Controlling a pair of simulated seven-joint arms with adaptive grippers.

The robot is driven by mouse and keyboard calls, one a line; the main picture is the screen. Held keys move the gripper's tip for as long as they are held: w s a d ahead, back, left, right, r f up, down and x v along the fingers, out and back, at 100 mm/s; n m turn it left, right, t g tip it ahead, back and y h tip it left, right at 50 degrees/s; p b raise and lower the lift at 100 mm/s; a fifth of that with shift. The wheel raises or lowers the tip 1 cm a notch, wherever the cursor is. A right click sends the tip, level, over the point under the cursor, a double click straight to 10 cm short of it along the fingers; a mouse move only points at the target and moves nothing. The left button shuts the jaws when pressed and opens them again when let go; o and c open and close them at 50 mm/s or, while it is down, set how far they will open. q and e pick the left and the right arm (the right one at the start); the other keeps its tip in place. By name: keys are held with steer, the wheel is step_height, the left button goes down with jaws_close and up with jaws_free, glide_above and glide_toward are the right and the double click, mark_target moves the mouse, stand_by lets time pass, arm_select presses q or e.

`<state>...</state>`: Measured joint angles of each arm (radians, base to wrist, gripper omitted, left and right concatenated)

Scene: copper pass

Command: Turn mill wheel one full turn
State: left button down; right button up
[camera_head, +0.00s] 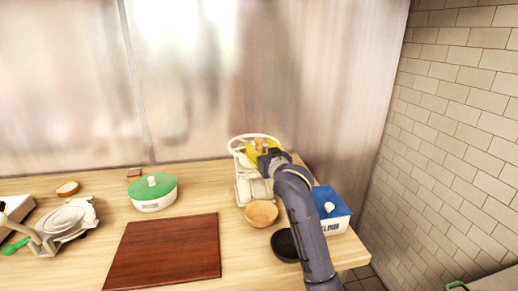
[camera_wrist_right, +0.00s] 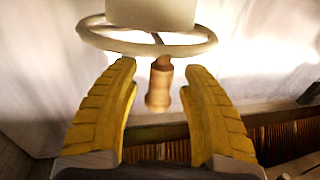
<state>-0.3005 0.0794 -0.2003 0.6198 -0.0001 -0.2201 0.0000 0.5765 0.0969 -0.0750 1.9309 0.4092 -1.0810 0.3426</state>
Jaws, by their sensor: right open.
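The mill (camera_head: 243,190) is white and stands at the back right of the counter, partly hidden by my right arm. Its white wheel (camera_head: 231,143) is a ring on top; in the right wrist view the wheel (camera_wrist_right: 97,38) is close, with a wooden handle (camera_wrist_right: 159,85) attached to it. My right gripper (camera_head: 263,150) has yellow fingers and is at the wheel. In the right wrist view the gripper (camera_wrist_right: 159,90) is open, with the handle showing between its fingers and a gap visible on each side. My left gripper is in neither view.
A wooden bowl (camera_head: 261,213), a black bowl (camera_head: 284,245) and a blue box (camera_head: 332,207) sit near my right arm. A green-lidded pot (camera_head: 152,192), a dark red board (camera_head: 165,250) and a dish rack with plates (camera_head: 66,221) are to the left. A tiled wall (camera_head: 460,130) stands at right.

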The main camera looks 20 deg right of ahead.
steer(key=shift+w, duration=0.15)
steer(key=shift+c, duration=0.4)
jaws_close()
